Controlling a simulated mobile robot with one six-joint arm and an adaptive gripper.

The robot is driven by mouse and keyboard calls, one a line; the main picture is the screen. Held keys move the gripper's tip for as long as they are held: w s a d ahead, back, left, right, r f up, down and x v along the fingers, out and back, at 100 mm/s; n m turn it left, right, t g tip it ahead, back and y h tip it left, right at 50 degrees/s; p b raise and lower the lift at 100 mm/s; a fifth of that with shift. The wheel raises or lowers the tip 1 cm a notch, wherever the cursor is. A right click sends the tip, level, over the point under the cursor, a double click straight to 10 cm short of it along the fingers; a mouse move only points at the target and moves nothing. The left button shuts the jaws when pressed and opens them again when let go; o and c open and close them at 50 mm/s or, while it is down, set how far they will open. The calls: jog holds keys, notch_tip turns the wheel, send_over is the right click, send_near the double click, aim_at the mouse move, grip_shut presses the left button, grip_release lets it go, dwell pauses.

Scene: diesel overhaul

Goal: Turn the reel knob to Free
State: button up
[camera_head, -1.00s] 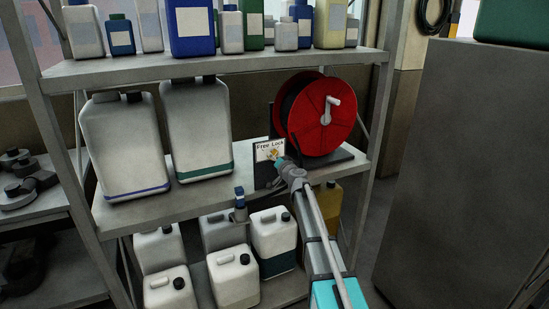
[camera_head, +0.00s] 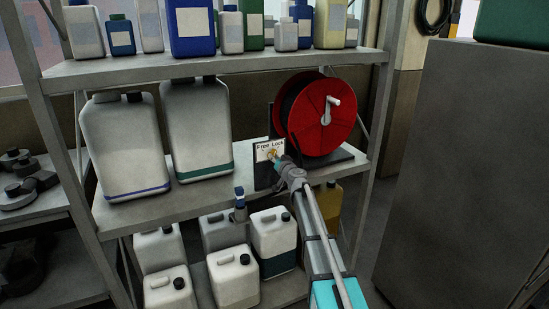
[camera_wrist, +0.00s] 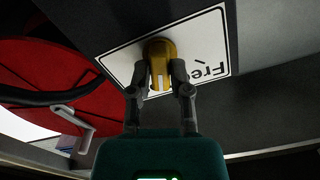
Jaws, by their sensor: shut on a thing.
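The reel knob (camera_head: 273,153) is small and yellow-brass, on a white label plate (camera_head: 262,151) reading "Free Lock", fixed to a dark upright panel beside the reel. In the wrist view the knob (camera_wrist: 158,50) is large and the plate (camera_wrist: 118,62) is seen turned over, with "Free" partly readable to the right of the knob. My gripper (camera_wrist: 162,76) has its two fingers closed on the knob's sides. In the head view my gripper (camera_head: 278,160) reaches the plate from the lower right. The fingers hide part of the knob and plate, and "Lock" is not readable in the wrist view.
The red hose reel (camera_head: 318,120) with a white crank handle stands just right of the plate on the middle shelf (camera_head: 200,198). Large white jugs (camera_head: 125,145) stand to the left. Several jugs fill the lower shelf. A grey cabinet (camera_head: 455,170) stands at the right.

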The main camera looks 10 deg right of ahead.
jog(key=n, duration=1.2)
jog(key=shift+a, duration=0.2)
jog(key=o, duration=1.3)
jog(key=shift+s, duration=0.1)
jog(key=v, duration=0.7)
